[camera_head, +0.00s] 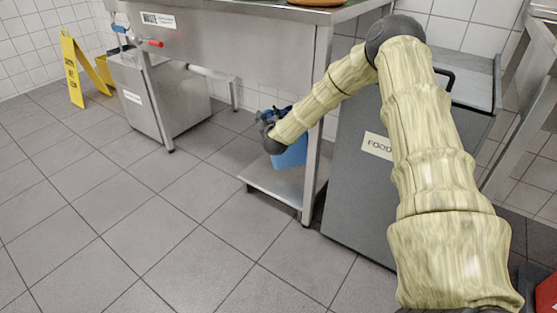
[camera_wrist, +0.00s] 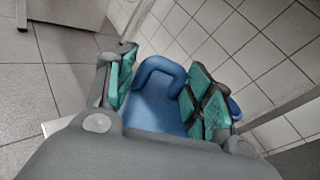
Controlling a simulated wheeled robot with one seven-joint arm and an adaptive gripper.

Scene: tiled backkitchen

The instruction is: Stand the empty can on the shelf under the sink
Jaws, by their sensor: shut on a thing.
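My gripper (camera_head: 268,124) is shut on a blue can (camera_head: 292,152), under the right part of the steel sink (camera_head: 225,40). In the wrist view the can (camera_wrist: 155,108) lies between the green finger pads of my gripper (camera_wrist: 165,92), and its rounded blue handle shows. In the head view my arm and gripper hide part of the can. The low steel shelf (camera_head: 262,183) is below the can. I cannot tell whether the can's bottom touches the shelf.
A sink leg (camera_head: 313,150) stands at the shelf's front corner. A grey bin labelled FOOD (camera_head: 350,185) is close on the right. Another grey bin (camera_head: 150,105) stands under the sink's left end. A yellow floor sign (camera_head: 75,75) is far left. The tiled floor in front is clear.

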